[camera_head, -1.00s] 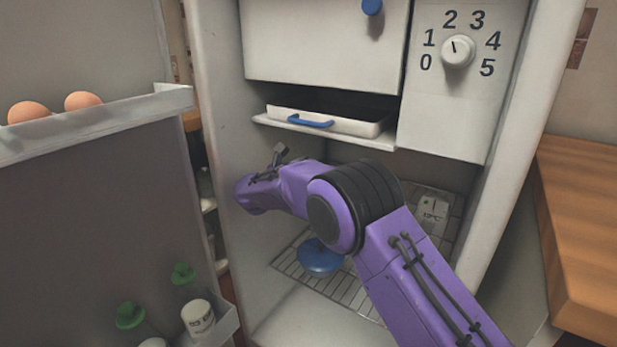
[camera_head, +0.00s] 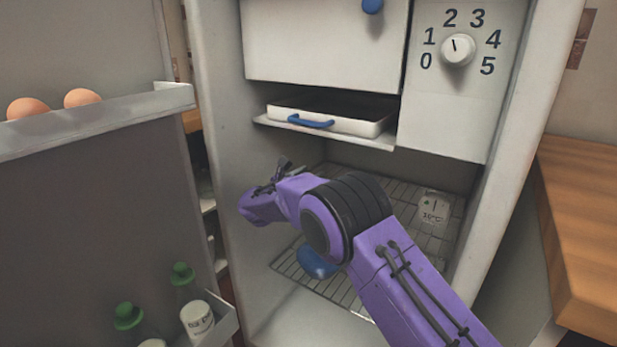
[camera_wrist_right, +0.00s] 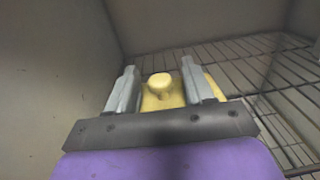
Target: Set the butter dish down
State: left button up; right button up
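The yellow butter dish (camera_wrist_right: 160,100) with its round knob shows in the right wrist view, beyond the hand and over or on a wire rack. My right gripper (camera_wrist_right: 159,66) has its two grey fingers apart, one on each side of the knob, with gaps showing between knob and fingers. The lower part of the dish is hidden by the hand. In the head view my purple right arm reaches into the fridge and hides the dish and fingertips. My left gripper is not in view.
The wire rack (camera_head: 405,200) carries a blue rounded thing (camera_head: 318,262) and a small thermometer (camera_head: 433,207). Above are a white tray with a blue handle (camera_head: 335,119) and a dial (camera_head: 457,49). The open door at left holds eggs (camera_head: 82,98) and green-capped bottles (camera_head: 183,275).

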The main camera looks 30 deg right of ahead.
jog(key=shift+r, duration=0.15)
jog(key=p+v, duration=0.1)
jog(key=v, duration=1.1)
dwell(1.9)
